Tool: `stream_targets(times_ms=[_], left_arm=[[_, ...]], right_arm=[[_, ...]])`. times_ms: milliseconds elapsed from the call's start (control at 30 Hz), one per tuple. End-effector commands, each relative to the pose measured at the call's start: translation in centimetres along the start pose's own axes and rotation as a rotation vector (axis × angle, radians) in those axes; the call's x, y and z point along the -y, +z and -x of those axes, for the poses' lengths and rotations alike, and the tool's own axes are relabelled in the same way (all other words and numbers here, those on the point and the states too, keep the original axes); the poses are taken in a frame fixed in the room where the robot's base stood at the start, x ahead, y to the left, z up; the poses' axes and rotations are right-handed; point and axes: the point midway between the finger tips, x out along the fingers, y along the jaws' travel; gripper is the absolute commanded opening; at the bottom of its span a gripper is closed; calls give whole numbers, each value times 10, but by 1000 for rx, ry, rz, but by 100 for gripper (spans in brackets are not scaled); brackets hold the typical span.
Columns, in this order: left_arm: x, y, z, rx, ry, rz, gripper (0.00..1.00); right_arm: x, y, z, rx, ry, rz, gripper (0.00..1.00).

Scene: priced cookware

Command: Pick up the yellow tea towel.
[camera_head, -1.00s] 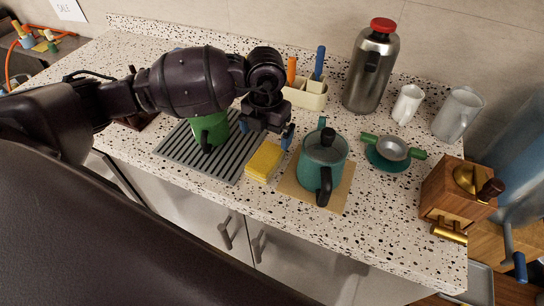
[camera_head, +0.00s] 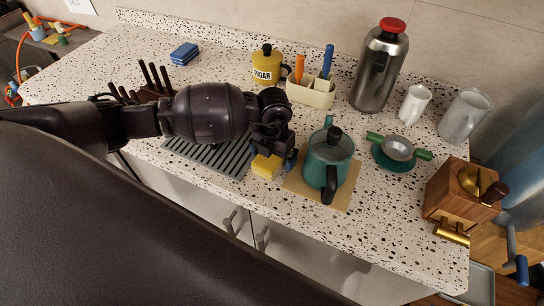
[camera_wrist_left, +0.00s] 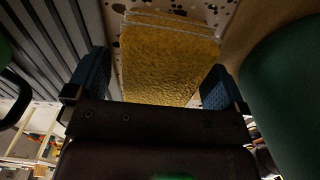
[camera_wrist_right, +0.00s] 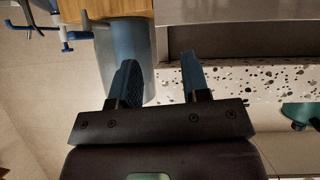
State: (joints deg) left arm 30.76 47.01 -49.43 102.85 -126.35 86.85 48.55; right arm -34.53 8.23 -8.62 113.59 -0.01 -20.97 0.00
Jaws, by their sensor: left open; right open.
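The yellow tea towel (camera_head: 266,167) lies folded on the speckled counter between the grey ribbed mat and the teal teapot. My left gripper (camera_head: 275,158) is just above it, and the arm hides part of the towel. In the left wrist view the towel (camera_wrist_left: 168,58) fills the space between the two blue fingers of my left gripper (camera_wrist_left: 152,85), which are open on either side of it. Whether they touch it I cannot tell. My right gripper (camera_wrist_right: 162,82) is open and empty in its wrist view, away from the towel.
The teal teapot (camera_head: 328,160) on a tan mat (camera_head: 300,187) stands close right of the towel. The grey ribbed mat (camera_head: 213,158) lies left. Behind are a sugar pot (camera_head: 267,66), a utensil holder (camera_head: 310,93) and a flask (camera_head: 380,70). A wooden grinder (camera_head: 455,198) stands right.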

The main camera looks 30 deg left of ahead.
Motion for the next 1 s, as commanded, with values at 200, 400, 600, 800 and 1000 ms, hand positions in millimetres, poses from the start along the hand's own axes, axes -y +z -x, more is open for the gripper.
stream_targets(times_ms=[200, 400, 600, 800, 1000], left_arm=[[0, 0, 0, 0, 0, 0, 93], [0, 0, 0, 0, 0, 0, 62], [0, 0, 0, 1, 0, 0, 45], [0, 0, 3, 2, 0, 0, 45], [0, 1, 25, 4, -1, -1, 45]], right_arm=[[0, 2, 0, 3, 1, 0, 43], [0, 2, 1, 3, 1, 0, 43], [0, 1, 1, 1, 1, -1, 43], [0, 0, 1, 1, 1, -1, 43], [0, 1, 0, 0, 1, -1, 43]])
